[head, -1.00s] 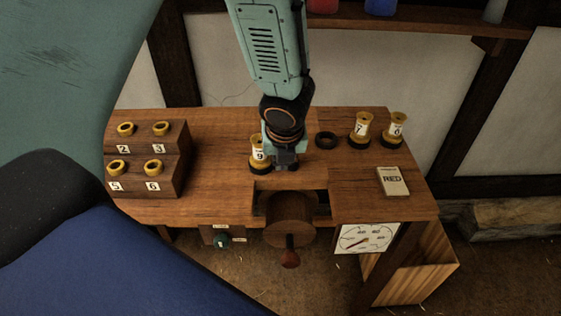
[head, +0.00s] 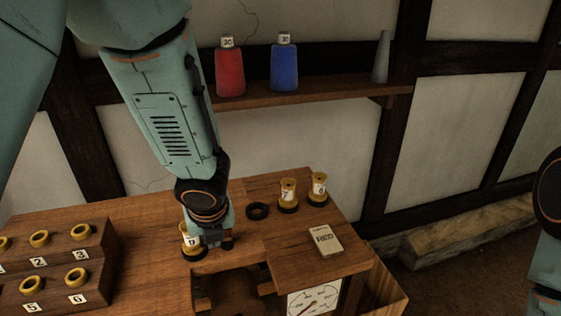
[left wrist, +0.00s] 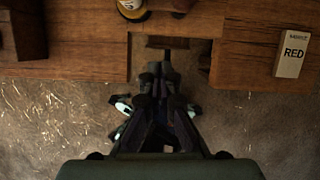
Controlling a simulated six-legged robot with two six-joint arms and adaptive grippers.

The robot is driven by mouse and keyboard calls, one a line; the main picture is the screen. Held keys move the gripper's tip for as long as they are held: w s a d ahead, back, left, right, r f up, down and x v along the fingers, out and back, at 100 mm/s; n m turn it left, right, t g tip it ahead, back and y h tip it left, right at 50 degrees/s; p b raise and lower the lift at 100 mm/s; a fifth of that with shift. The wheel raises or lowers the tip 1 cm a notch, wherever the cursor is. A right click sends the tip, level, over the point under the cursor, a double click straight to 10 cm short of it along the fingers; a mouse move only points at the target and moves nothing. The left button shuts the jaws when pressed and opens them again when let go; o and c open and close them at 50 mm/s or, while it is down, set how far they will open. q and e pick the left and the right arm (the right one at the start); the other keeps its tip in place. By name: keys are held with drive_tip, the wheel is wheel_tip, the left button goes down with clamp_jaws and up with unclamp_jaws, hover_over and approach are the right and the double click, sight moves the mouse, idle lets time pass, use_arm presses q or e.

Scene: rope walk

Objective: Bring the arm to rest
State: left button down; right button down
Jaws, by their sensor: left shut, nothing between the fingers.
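My left arm comes down from the upper left in the head view. Its gripper (head: 222,240) is over the bench, just right of the spool marked 9 (head: 190,250); I cannot tell whether they touch there. In the left wrist view the gripper's fingers (left wrist: 158,72) are together with nothing between them, in front of the notch in the bench edge (left wrist: 75,62). A spool (left wrist: 132,8) stands beyond them at the top, apart from the fingers. Part of my right arm (head: 547,230) shows at the right edge of the head view; its gripper is out of view.
A wooden drum (head: 235,292) sits at the bench front. Spools 7 (head: 288,192) and 6 (head: 319,188), a dark ring (head: 257,211) and a RED card (head: 325,241) are to the right. A stepped rack (head: 95,250) is at left. The wall shelf (head: 330,98) holds bottles.

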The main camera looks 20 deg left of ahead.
use_arm(q)
drive_tip(key=s+d+f+n+h+b, duration=0.2)
drive_tip(key=s+d+f+n, duration=0.15)
drive_tip(key=f+n, duration=0.45)
drive_tip(key=s+d+f+n+h+b, duration=0.2)
drive_tip(key=d+f+n+h, duration=0.15)
drive_tip(key=n, duration=0.75)
drive_tip(key=s+a+f+n+g+y+b, duration=0.1)
drive_tip(key=s+f+n, duration=0.4)
drive_tip(key=s+f, duration=0.5)
drive_tip(key=s+a+f+n+g+y+b, duration=0.2)
drive_tip(key=s+f+n+b, duration=0.3)
drive_tip(key=s+f, duration=0.5)
drive_tip(key=shift+s+a+f+g+b, duration=0.2)
drive_tip(key=shift+s+a+g+b, duration=0.1)
drive_tip(key=shift+s+a+b, duration=0.55)
drive_tip(key=shift+s+d, duration=0.1)
